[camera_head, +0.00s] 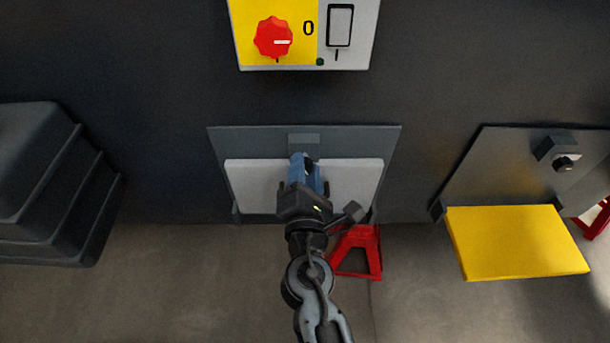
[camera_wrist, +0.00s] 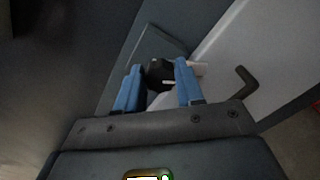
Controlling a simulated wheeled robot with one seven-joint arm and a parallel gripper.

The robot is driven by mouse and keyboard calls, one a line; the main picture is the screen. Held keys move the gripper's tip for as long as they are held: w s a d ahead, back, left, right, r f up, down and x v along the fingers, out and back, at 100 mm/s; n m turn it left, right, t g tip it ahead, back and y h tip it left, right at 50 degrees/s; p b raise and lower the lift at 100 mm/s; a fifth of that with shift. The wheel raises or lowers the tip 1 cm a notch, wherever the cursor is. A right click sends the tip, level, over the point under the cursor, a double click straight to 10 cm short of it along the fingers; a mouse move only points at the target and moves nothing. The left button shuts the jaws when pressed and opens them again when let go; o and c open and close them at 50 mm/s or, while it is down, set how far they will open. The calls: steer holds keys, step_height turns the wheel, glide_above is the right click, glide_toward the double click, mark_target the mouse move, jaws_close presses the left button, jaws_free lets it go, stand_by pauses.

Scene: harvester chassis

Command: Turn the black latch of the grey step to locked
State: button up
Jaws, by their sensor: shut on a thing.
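The grey step (camera_head: 360,180) is a light grey panel standing up against a darker grey backing plate (camera_head: 230,140) in the middle of the head view. The black latch (camera_wrist: 159,74) shows between the fingers in the wrist view, with a small white mark on it; in the head view my gripper mostly covers it. My gripper (camera_wrist: 157,83) has blue fingers closed on the latch from both sides. In the head view my gripper (camera_head: 306,172) reaches the upper middle of the step.
A yellow step (camera_head: 515,242) is folded out at the right, with its own black latch (camera_head: 563,164) above. A control panel (camera_head: 345,55) with a red knob (camera_head: 273,38) is above. A red stand (camera_head: 360,250) is below the grey step. Dark stacked steps (camera_head: 45,185) stand at left.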

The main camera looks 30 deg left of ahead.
steer(key=m+b, duration=0.2)
steer(key=m, duration=0.3)
steer(key=shift+f+b, duration=0.15)
steer(key=shift+b, duration=0.25)
steer(key=shift+m, duration=0.3)
steer(key=o, duration=1)
steer(key=shift+o, duration=0.2)
steer(key=shift+d, duration=0.1)
steer(key=v, duration=0.7)
steer(key=shift+s+d, duration=0.2)
steer(key=shift+s, duration=0.1)
